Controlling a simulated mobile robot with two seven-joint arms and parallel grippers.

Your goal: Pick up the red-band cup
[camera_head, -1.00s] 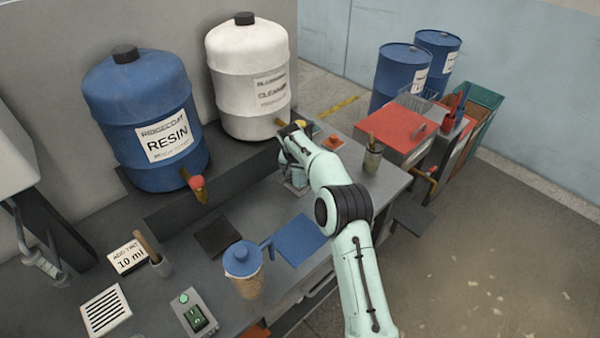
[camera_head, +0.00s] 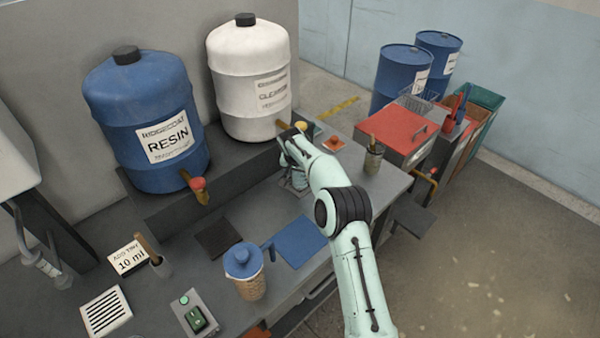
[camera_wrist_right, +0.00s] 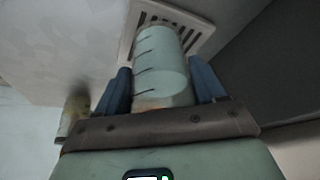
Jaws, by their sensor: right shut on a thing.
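The cup (camera_wrist_right: 160,68) is clear and pale with dark graduation lines. In the right wrist view it stands between the two blue fingers of my right gripper (camera_wrist_right: 163,85), which is shut on it. A faint orange-red tint shows low on the cup; most of any band is hidden by the gripper. A white slotted grille (camera_wrist_right: 128,25) lies just beyond the cup; I cannot tell whether they touch. In the head view my right gripper (camera_head: 296,180) is below the white cleaner drum's tap, largely covered by my arm. My left gripper is out of view.
The blue resin drum (camera_head: 120,95) and white cleaner drum (camera_head: 245,58) stand on a dark raised shelf. A blue-lidded container (camera_head: 248,285), blue mat (camera_head: 301,242), switch box (camera_head: 190,316) and brush pot (camera_head: 373,162) sit on the bench. A red-topped cabinet (camera_head: 395,130) stands right.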

